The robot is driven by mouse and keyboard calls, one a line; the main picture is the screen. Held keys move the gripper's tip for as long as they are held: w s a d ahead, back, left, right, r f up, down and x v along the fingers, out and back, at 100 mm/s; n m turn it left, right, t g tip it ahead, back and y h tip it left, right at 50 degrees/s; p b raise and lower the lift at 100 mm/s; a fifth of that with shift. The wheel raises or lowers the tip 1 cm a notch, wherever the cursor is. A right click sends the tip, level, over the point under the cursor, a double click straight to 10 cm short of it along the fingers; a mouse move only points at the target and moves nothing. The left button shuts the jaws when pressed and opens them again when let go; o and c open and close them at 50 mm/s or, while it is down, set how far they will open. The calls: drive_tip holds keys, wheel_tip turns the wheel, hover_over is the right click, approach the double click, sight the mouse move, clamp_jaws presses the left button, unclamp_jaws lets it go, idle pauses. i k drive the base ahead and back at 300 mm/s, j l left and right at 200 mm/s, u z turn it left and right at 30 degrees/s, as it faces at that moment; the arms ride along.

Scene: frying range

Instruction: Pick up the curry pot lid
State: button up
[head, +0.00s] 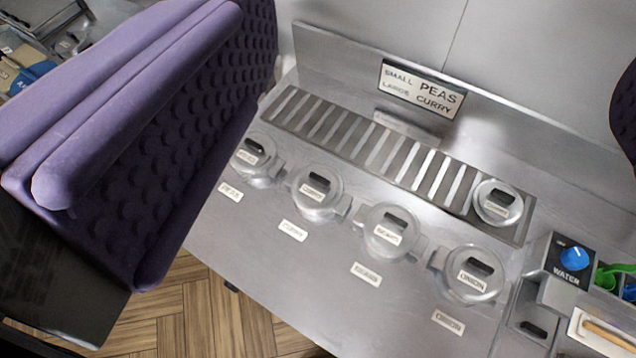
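The curry pot lid (323,207) is a round, pale grey lid with a dark handle slot and a small tag reading CURRY. It sits on its pot in the steel counter, second from the left in the front row, behind a CURRY label (293,230). My gripper (445,75) is open, with purple padded fingers at the left and right edges of the view. The left finger is large and close to the camera; only a sliver of the right one shows. Nothing is seen between them.
A peas lid (261,166), a beans lid (388,246) and an onion lid (473,287) share the row. Another lid (497,209) is on the slotted grate (375,150). A sign (421,88) stands behind. A water dispenser (570,265) is at right.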

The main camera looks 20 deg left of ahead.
sight(317, 187)
drive_tip(key=i+j+z, duration=0.2)
drive_tip(key=j, duration=0.15)
drive_tip(key=i+j+z, duration=0.1)
drive_tip(key=j+z, duration=0.15)
drive_tip(key=j, duration=0.15)
drive_tip(key=i+j+z, duration=0.2)
drive_tip(key=j, duration=0.2)
drive_tip(key=k, duration=0.05)
